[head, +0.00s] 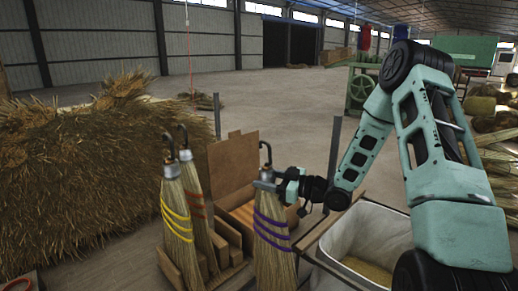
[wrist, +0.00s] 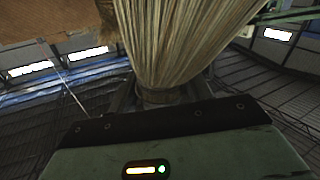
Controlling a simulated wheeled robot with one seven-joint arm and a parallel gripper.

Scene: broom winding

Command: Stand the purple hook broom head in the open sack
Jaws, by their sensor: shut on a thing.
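The purple hook broom head (head: 272,240) is a pale straw bundle with purple bands and a dark hook on top. It hangs roughly upright, bristles down; its lower end is cut off by the frame edge. My gripper (head: 266,184) is shut on its neck, just below the hook. In the wrist view the broom head (wrist: 190,35) fills the upper middle, its neck between the fingers. The open sack (head: 382,231), white with a pale rim, stands to the right of the broom head, partly behind my arm. Some tan material shows inside it.
A yellow-banded broom head (head: 177,222) and an orange-banded one (head: 199,215) stand in a wooden rack (head: 232,238) on the left. A wooden board (head: 318,232) lies between the held broom head and the sack. A large straw pile (head: 90,185) fills the left.

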